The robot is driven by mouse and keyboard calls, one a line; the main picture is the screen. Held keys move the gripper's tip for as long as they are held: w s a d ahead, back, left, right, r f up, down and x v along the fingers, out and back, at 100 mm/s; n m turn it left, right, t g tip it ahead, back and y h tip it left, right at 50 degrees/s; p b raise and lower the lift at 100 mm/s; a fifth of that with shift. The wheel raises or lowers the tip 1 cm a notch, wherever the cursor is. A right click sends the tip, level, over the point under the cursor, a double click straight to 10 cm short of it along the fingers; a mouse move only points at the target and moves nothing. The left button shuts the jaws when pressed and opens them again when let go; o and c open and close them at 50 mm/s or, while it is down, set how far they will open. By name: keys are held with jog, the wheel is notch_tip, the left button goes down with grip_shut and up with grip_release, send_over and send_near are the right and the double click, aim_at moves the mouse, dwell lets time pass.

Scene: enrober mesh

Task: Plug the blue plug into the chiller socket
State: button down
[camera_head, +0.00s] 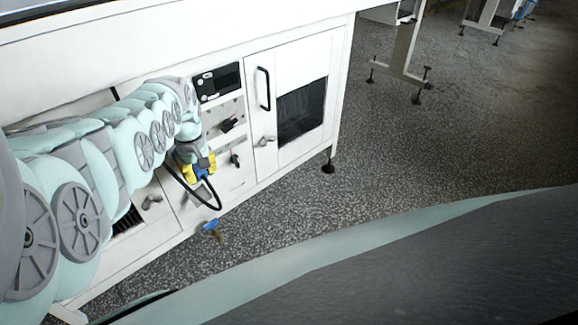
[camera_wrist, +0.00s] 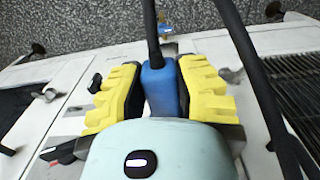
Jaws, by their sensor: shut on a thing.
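My gripper (camera_head: 199,166) has yellow ribbed fingers and is in front of the white cabinet's lower panel. In the wrist view my gripper (camera_wrist: 159,80) is shut on the blue plug (camera_wrist: 160,92), one finger on each side of it. A black cable leaves the far end of the plug. In the head view the plug (camera_head: 201,174) is small and partly covered by the fingers. Black fittings (camera_head: 228,124) show on the panel to the right of the gripper. I cannot tell which one is the chiller socket; part of the panel is hidden behind my arm.
The white cabinet (camera_head: 285,60) has a dark display (camera_head: 218,82), a black door handle (camera_head: 263,88) and a dark grille (camera_head: 301,110). A black cable (camera_head: 215,197) loops below the gripper. A blue fitting (camera_head: 211,228) sits near the cabinet's lower edge. The speckled floor (camera_head: 400,150) to the right is open.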

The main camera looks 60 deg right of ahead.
jog(key=shift+w+d+b, duration=0.15)
jog(key=shift+w+b, duration=0.65)
jog(key=shift+b, duration=0.95)
jog(key=c, duration=1.1)
grip_release()
jog(key=o, duration=0.4)
jog(key=shift+w+d, duration=0.1)
jog(key=shift+w, duration=0.05)
jog(key=shift+r, duration=0.1)
